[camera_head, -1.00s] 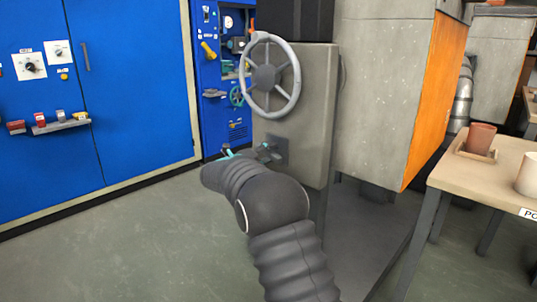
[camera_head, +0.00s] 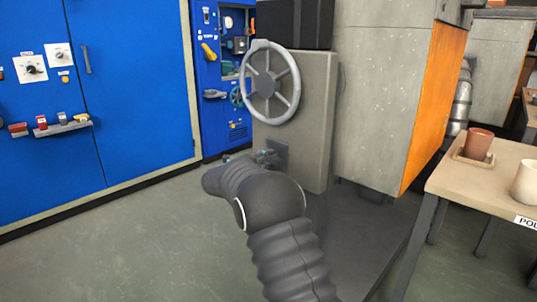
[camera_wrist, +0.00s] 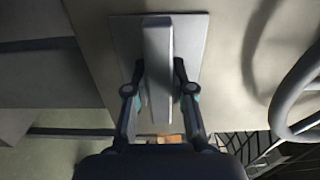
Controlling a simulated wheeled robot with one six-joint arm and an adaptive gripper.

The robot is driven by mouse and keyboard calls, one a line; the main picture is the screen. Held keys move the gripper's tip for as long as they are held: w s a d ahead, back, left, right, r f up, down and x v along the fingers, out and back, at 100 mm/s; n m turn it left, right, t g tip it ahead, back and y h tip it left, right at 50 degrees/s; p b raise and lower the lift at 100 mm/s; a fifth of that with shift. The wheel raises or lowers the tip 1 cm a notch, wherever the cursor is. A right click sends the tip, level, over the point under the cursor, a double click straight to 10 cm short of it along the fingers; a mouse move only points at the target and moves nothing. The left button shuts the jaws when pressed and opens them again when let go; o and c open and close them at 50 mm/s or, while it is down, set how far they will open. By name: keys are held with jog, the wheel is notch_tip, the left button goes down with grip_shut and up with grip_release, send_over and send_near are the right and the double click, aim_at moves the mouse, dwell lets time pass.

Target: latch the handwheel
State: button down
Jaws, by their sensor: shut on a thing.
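The grey spoked handwheel (camera_head: 269,84) stands upright on the front of a grey housing (camera_head: 314,110). Part of its rim (camera_wrist: 297,100) curves along the right edge of the wrist view. Below the wheel is a small dark plate (camera_head: 281,153) with a projecting lever. In the wrist view, my gripper (camera_wrist: 159,72) is shut on this pale grey lever (camera_wrist: 158,35), one finger on each side. The lever stands in front of its square backing plate (camera_wrist: 191,28). In the head view my arm hides most of the gripper.
A beige table (camera_head: 476,185) with a brown cup (camera_head: 478,143) and a white cup (camera_head: 527,182) stands at right. Blue cabinets (camera_head: 130,80) line the left. A concrete block (camera_head: 385,100) adjoins the housing. The floor at left is clear.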

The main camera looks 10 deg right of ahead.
jog(key=c, duration=1)
grip_release()
jog(key=v, duration=1.2)
